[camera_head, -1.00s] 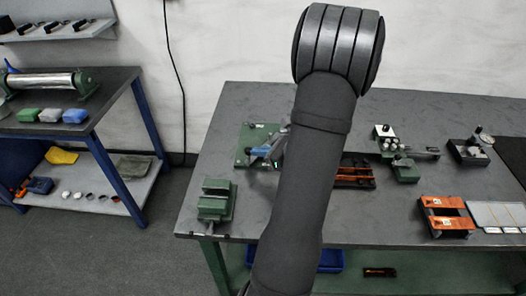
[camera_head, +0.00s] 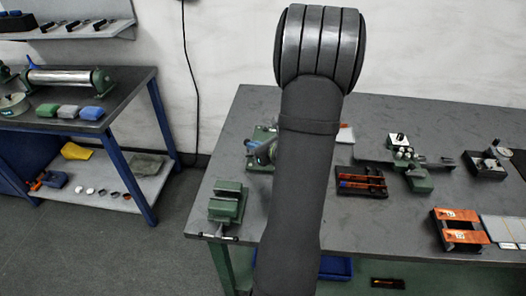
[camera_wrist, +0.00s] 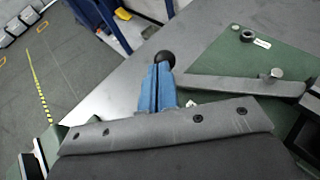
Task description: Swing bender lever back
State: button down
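The green bender (camera_head: 262,133) sits at the left part of the workbench, partly hidden behind my arm. In the wrist view its green base plate (camera_wrist: 235,58) and flat grey lever bar (camera_wrist: 225,84) show, with a pin near the bar's right end. A round black knob (camera_wrist: 165,58) is at the bar's left end side. My gripper (camera_wrist: 157,70) has blue fingers pressed close together, with only a thin dark seam between them. Their tips are at the knob, overlapping it in the picture. I cannot tell whether they touch or grip it.
A green vise (camera_head: 227,203) stands at the bench's front left corner. A side table (camera_head: 130,90) with a roller is at left.

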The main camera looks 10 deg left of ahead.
jog(key=w+a, duration=0.1)
jog(key=w, duration=0.1)
jog(key=w+a, duration=0.1)
jog(key=w, duration=0.1)
jog(key=w+a, duration=0.2)
jog(key=shift+w+a, duration=0.2)
jog(key=shift+w, duration=0.45)
jog(key=shift+w+a, duration=0.2)
jog(key=shift+w, duration=0.45)
jog(key=s+d+r, duration=0.2)
jog(key=s+r, duration=0.3)
jog(key=s, duration=0.7)
jog(key=shift+s+r, duration=0.2)
jog(key=shift+s, duration=0.2)
jog(key=shift+w+f, duration=0.1)
jog(key=shift+w, duration=0.05)
jog(key=w+f, duration=0.1)
jog(key=w, duration=0.3)
jog(key=w+a+f, duration=0.1)
jog(key=w+f, duration=0.1)
jog(key=w, duration=0.2)
jog(key=w+a+f, duration=0.1)
jog(key=w+f, duration=0.1)
jog(key=w, duration=0.2)
jog(key=shift+w+f, duration=0.1)
jog(key=shift+w, duration=0.15)
jog(key=shift+s, duration=0.1)
